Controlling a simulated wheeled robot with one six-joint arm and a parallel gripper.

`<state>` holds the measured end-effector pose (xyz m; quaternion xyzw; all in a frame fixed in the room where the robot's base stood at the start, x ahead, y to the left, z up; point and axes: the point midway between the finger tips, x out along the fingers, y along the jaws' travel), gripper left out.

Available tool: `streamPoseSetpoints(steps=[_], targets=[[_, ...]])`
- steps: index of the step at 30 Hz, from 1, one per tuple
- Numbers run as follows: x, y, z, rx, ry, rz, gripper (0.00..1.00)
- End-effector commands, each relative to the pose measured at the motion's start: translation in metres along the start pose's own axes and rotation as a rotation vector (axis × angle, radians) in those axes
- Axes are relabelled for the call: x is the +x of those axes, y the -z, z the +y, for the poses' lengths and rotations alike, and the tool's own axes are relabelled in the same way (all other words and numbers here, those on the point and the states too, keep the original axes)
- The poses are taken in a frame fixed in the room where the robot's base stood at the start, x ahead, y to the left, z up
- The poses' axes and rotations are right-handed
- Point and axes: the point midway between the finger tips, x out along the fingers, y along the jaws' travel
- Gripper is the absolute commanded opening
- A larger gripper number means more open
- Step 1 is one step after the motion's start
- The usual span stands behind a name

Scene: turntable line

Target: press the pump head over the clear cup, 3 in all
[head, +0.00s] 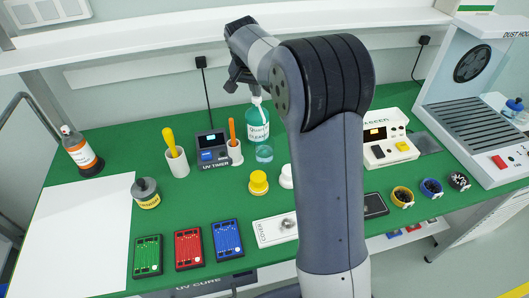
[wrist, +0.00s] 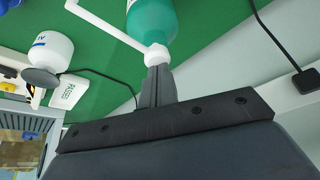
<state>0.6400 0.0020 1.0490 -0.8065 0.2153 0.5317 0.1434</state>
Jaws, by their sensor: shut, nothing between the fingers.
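A teal pump bottle (head: 257,122) with a white label stands at the back of the green table. The clear cup (head: 264,154) stands just in front of it, partly filled with a clear or pale liquid; it is not visible in the wrist view. In the wrist view the white pump head (wrist: 155,52) sits on top of the teal bottle (wrist: 150,18), with its white spout (wrist: 105,25) reaching to the upper left. My gripper (wrist: 160,70) is shut and empty, its fingertips at the pump head; I cannot tell whether they touch. In the head view my gripper (head: 240,82) is above the bottle.
A UV timer (head: 212,146) and cups holding a yellow tool (head: 171,141) and an orange tool (head: 232,130) stand left of the bottle. Yellow (head: 259,182) and white knobs are in front. A cream device (head: 388,140) stands right. My arm hides part of the table.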

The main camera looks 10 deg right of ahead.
Motion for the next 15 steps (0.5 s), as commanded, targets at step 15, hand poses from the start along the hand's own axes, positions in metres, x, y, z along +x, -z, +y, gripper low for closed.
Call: streamPoseSetpoints(steps=[15], targets=[[-0.010, 0.003, 0.001, -0.001, -0.005, -0.009, 0.00]])
